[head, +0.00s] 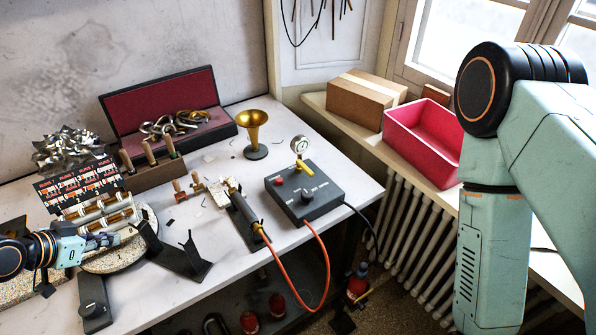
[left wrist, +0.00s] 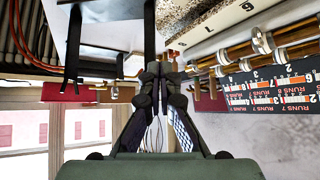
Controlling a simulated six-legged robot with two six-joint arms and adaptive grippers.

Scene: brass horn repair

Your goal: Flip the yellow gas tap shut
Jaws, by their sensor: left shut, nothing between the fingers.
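The yellow gas tap (head: 306,168) is a small lever on the dark control box (head: 318,205), just below a round gauge. It lies slanted across the box top. My left gripper (head: 115,239) is at the far left of the bench, well away from the tap, beside the brass valve tubes (head: 100,214). It is shut and empty; its closed fingers (left wrist: 163,75) show in the left wrist view, near the brass tubes (left wrist: 235,60). The tap cannot be made out in that view. My right gripper is out of view; only links of that arm show at the right.
A torch (head: 242,205) on a dark stand, with an orange hose (head: 292,282), lies left of the box. A brass bell (head: 252,125), a red-lined case (head: 165,105) and a tool block (head: 158,174) stand behind. A pink bin (head: 422,140) sits on the sill.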

